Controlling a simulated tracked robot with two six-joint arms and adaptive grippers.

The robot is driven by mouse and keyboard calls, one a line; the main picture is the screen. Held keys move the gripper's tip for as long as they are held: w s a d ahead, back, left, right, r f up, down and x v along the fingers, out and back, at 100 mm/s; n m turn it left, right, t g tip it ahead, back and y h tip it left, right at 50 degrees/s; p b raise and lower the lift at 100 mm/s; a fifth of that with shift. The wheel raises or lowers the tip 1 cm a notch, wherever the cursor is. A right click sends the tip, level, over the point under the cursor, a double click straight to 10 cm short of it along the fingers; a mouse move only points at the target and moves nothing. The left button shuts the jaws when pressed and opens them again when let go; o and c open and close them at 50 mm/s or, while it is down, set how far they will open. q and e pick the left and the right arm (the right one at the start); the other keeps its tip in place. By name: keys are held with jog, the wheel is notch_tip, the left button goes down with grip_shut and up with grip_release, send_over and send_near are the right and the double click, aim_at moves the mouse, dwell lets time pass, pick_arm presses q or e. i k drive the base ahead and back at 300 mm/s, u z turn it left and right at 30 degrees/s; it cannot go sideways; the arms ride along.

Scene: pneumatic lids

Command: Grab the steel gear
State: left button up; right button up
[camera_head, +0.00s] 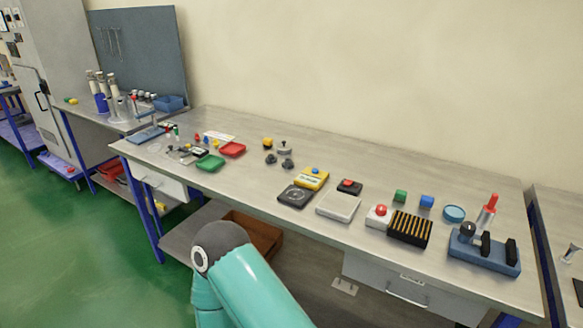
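The steel gear cannot be told for certain at this size. Small grey parts stand in a cluster near the middle of the long workbench (330,155): one dark grey part (270,159), another (287,163) to its right, and a lighter grey one with a knob-like top (283,149) behind them. A small yellow-topped part (267,142) is beside them. A teal link of my own arm rises from the bottom edge in front of the bench. Neither of my grippers shows.
Green (210,163) and red (232,149) trays lie left of the cluster. A yellow box (312,179), a black scale-like plate (295,196) and a pale plate (338,207) lie right of it. A blue-based fixture (484,256) stands at the right end. The bench's back strip is mostly clear.

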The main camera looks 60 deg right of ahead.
aim_at(271, 159)
jog(key=k, duration=0.65)
jog(key=z, duration=0.9)
jog(key=i, duration=1)
jog(key=z, duration=0.15)
